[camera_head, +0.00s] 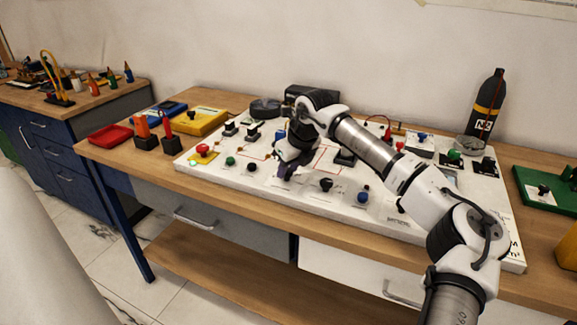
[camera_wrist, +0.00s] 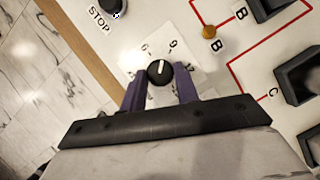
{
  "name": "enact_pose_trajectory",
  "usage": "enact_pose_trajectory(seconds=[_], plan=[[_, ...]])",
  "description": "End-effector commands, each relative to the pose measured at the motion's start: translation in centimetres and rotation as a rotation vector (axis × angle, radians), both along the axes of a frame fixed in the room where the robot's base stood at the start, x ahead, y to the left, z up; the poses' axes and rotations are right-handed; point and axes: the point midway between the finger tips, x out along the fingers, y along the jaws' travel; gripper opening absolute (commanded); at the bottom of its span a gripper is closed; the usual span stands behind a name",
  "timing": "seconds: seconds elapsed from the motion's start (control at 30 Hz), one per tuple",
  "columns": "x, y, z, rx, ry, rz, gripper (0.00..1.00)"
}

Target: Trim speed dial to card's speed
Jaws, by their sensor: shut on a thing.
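In the wrist view a round black dial knob (camera_wrist: 159,72) with a white pointer line sits on a pale printed scale (camera_wrist: 140,55). A 6 shows to its upper left and a 9 to its upper right. The pointer is close to straight up in the picture, leaning slightly right, between those two numbers. My gripper (camera_wrist: 160,88) has its purple fingers on both sides of the knob, shut on it. In the head view my gripper (camera_head: 287,170) is low over the white panel (camera_head: 300,205), and hides this dial. I cannot make out a speed card.
The panel bears other knobs, including a black one (camera_head: 326,184) and a blue one (camera_head: 363,194) to the right, and a red button (camera_head: 203,149) at the left. Beside my fingers are a STOP label (camera_wrist: 99,20) and dark blocks (camera_wrist: 297,77). A bottle (camera_head: 487,105) stands behind.

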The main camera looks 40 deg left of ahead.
Motion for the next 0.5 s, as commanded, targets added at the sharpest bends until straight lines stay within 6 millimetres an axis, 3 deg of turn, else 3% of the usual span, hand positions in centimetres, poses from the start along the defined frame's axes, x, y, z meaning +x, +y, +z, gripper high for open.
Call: enact_pose_trajectory(seconds=[0.5], plan=[[0.36,0.02,0.19,0.000,0.002,0.370,0.08]])
